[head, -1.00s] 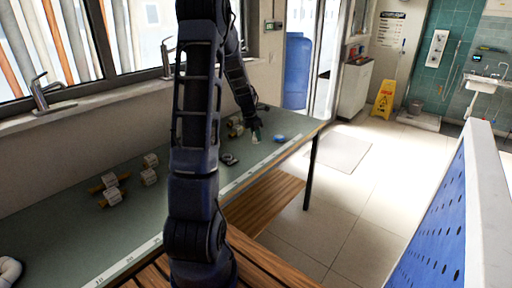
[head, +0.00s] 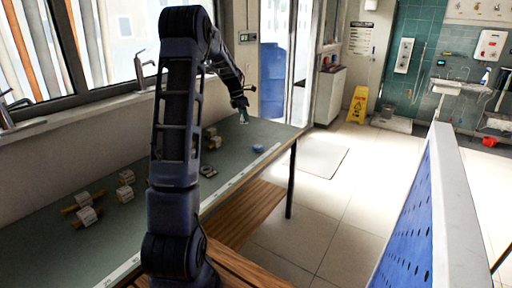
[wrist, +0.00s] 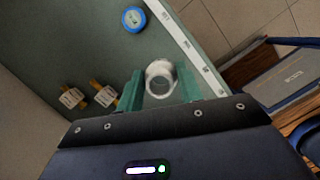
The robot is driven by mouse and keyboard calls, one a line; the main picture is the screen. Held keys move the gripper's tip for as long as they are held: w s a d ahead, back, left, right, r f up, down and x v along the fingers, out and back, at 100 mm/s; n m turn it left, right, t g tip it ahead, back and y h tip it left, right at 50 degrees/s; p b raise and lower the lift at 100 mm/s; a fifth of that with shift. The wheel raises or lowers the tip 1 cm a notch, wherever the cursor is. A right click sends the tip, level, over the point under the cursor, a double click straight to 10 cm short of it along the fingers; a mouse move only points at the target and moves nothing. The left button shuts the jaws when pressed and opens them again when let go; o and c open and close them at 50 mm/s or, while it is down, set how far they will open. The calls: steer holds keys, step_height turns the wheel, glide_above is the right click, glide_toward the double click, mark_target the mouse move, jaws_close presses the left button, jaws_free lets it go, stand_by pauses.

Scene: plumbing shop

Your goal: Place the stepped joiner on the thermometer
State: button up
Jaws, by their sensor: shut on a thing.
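My gripper (wrist: 160,88) is shut on a white, hollow round fitting (wrist: 160,77), which looks like the stepped joiner. Its open end faces the wrist camera between the green fingers. In the head view my gripper (head: 243,117) is above the far end of the green bench, and the held piece is too small to make out. A round blue thing with a pale face (wrist: 132,18) lies on the bench, apart from the gripper; it also shows in the head view (head: 258,148). It may be the thermometer, but I cannot tell surely.
Brass pieces with white labels (wrist: 72,97) lie on the bench; more labelled pieces (head: 84,216) lie at its near left. Dark rings (head: 208,171) lie mid-bench. A white ruler strip (wrist: 185,40) runs along the bench edge. A blue perforated panel (head: 420,220) stands at right.

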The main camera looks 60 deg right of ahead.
steer(key=m, duration=0.2)
glide_above(260, 146)
steer(key=w+a, duration=0.1)
steer(key=a, duration=0.1)
steer(key=d, duration=0.1)
step_height(260, 146, down, 19)
steer(key=shift+f, duration=0.1)
stand_by(0.3)
steer(key=o, duration=1)
steer(key=shift+f, duration=0.1)
steer(key=shift+c, duration=0.2)
steer(key=v, duration=1.2)
steer(key=shift+w+d, duration=0.15)
steer(key=shift+d, duration=0.05)
steer(key=shift+r, duration=0.25)
